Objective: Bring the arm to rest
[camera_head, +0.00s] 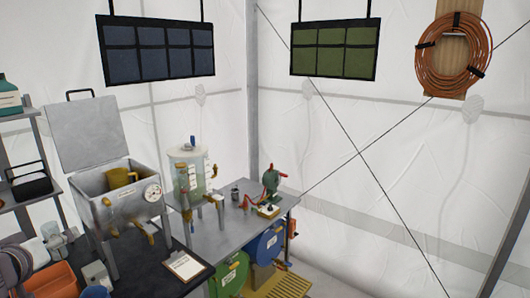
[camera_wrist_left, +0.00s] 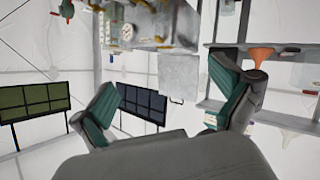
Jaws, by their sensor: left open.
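My left gripper (camera_wrist_left: 162,84) is open in the left wrist view, its two teal-padded fingers spread wide with nothing between them. In the head view, a grey rounded part of my left arm shows at the lower left edge, beside the orange bin (camera_head: 52,279); its fingers are hard to make out there. My right gripper is in neither view.
A metal tank with an open lid (camera_head: 120,190), a clear vessel (camera_head: 188,172) and a clipboard (camera_head: 184,266) stand or lie on the bench. A shelf unit (camera_head: 38,198) is at the left. Blue and green drums (camera_head: 266,245) sit below. Open air lies to the right.

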